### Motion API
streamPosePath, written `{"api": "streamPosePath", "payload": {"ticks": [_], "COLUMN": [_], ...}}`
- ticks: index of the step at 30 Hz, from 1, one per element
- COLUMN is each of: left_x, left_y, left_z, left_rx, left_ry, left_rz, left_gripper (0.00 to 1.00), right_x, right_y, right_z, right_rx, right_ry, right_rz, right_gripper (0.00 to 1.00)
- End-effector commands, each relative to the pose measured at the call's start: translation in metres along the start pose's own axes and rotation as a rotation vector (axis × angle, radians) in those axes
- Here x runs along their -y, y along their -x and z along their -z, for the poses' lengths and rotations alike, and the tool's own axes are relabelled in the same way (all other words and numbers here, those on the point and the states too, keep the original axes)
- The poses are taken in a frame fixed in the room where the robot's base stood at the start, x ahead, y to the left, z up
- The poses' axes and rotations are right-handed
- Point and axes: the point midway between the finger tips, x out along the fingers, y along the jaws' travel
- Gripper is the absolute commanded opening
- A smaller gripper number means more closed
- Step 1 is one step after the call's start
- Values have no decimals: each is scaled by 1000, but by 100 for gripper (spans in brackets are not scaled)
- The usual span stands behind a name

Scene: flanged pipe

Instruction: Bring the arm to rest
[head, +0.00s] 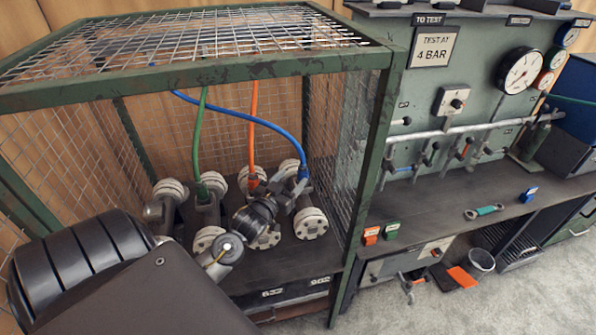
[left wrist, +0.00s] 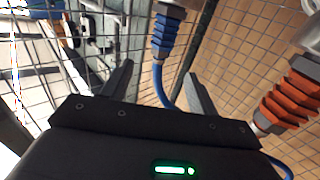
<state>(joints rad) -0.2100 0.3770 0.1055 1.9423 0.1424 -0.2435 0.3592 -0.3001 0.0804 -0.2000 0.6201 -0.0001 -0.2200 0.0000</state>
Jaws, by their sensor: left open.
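My left arm comes in from the lower left and reaches into the mesh cage (head: 390,130). My left gripper (head: 297,188) is among the flanged pipes, close to the blue hose's fitting (head: 303,173). In the left wrist view its two fingers (left wrist: 162,92) stand apart. The blue hose (left wrist: 158,85) and its ribbed blue fitting (left wrist: 164,38) show between and beyond them; I cannot tell whether they touch. The flanged pipes (head: 311,222) stand in the cage with pale bolted flanges, partly hidden by my arm. My right gripper is not in view.
A green hose (head: 199,140) and an orange hose (head: 252,125) hang close by; an orange ribbed fitting (left wrist: 290,100) is right of the fingers. The cage's front post (head: 372,165) is right of my gripper. A bench (head: 450,200) with a gauge panel (head: 470,60) stands at the right.

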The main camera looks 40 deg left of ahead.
Motion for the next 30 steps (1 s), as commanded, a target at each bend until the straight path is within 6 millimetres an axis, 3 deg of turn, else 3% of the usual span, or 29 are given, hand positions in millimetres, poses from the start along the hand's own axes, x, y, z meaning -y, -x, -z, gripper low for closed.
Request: {"api": "streamPosePath", "payload": {"ticks": [7, 22, 26, 30], "left_x": [0, -6, -45, -122], "left_y": [29, 33, 44, 90], "left_z": [0, -1, -20, -64], "left_rx": [0, 6, 39, 74], "left_ry": [0, -14, -82, -129], "left_rz": [1, -21, -155, -416], "left_gripper": [60, 60, 60, 60], "right_x": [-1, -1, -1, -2], "right_y": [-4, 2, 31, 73], "right_z": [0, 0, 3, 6], "right_rx": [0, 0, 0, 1], "right_ry": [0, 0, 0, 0], "right_rz": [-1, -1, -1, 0], "right_gripper": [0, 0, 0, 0]}}
